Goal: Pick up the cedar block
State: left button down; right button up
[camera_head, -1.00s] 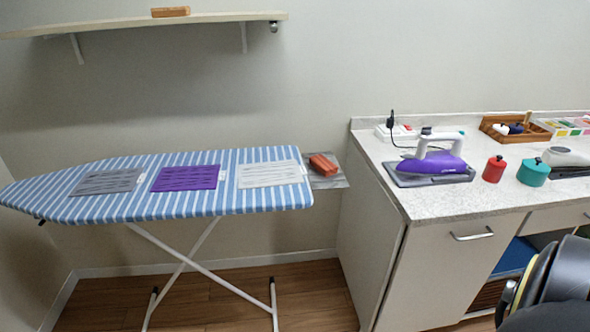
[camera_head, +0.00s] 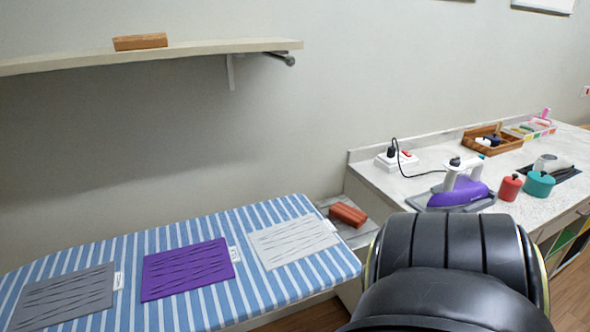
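Neither of my grippers is in view. A black link of my arm fills the lower right of the head view and hides part of the counter.
The striped ironing board (camera_head: 185,236) below the shelf bears grey (camera_head: 65,297), purple (camera_head: 187,268) and white (camera_head: 292,240) towels. A reddish block (camera_head: 347,214) lies beyond its right end. The counter holds an iron (camera_head: 460,190) and canisters. Air before the shelf is clear.

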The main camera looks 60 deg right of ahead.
aim_at(348, 215)
jog(key=z, duration=0.05)
jog(key=i, duration=0.5)
jog(key=z, duration=2.7)
